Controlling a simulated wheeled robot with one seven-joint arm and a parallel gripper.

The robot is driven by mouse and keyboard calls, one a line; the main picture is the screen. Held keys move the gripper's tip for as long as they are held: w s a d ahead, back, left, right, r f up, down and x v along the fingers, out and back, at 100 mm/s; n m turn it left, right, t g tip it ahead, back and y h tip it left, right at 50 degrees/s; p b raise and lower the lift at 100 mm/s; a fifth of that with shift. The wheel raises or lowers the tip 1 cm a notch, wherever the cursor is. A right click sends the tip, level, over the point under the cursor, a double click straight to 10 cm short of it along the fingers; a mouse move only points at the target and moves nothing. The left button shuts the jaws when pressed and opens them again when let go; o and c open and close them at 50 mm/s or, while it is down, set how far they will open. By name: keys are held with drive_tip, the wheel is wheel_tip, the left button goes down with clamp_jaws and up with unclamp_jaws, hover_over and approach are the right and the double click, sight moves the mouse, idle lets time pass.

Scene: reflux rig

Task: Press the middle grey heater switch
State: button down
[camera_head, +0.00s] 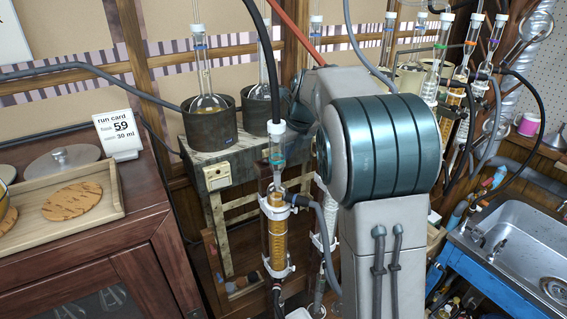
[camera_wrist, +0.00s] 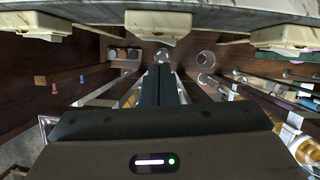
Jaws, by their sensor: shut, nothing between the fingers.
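Three cream switch boxes hang along the bench edge at the top of the wrist view: a left one (camera_wrist: 42,24), a middle one (camera_wrist: 157,26) and a right one (camera_wrist: 286,38). My gripper (camera_wrist: 160,72) shows as two dark fingers held together, empty, just below the middle box in that picture. A gap shows between the fingertips and that box; I cannot tell its depth. The switch face of the middle box is not clear. In the head view one cream switch box (camera_head: 218,175) shows on the bench front; my arm hides the others and my gripper.
Dark heater pots (camera_head: 208,122) with flasks stand on the worn bench (camera_head: 205,155). A condenser with amber coils (camera_head: 277,235) and hoses stands close beside my arm. A wooden cabinet (camera_head: 140,225) with a tray is at left, a blue-framed sink (camera_head: 515,240) at right.

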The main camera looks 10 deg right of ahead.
drive_tip(key=v, duration=0.9)
drive_tip(key=shift+b, duration=0.4)
drive_tip(key=s+a+r+n+t+y+b, duration=0.1)
drive_tip(key=a+r+n+y+b, duration=0.15)
drive_tip(key=a+n, duration=0.75)
drive_tip(key=s+a+n+t+h, duration=0.1)
drive_tip(key=s+a+n, duration=0.6)
drive_tip(key=s, duration=0.4)
drive_tip(key=s+d+f+n+g+h+p, duration=0.2)
drive_tip(key=s+d+f+n+h, duration=0.1)
drive_tip(key=s+d+f+n, duration=1)
drive_tip(key=s+d+f, duration=0.2)
drive_tip(key=s+f, duration=0.1)
drive_tip(key=s, duration=0.2)
drive_tip(key=shift+s+d+f, duration=0.3)
drive_tip(key=shift+d, duration=0.1)
drive_tip(key=shift+s+h, duration=0.1)
drive_tip(key=shift+h, duration=0.15)
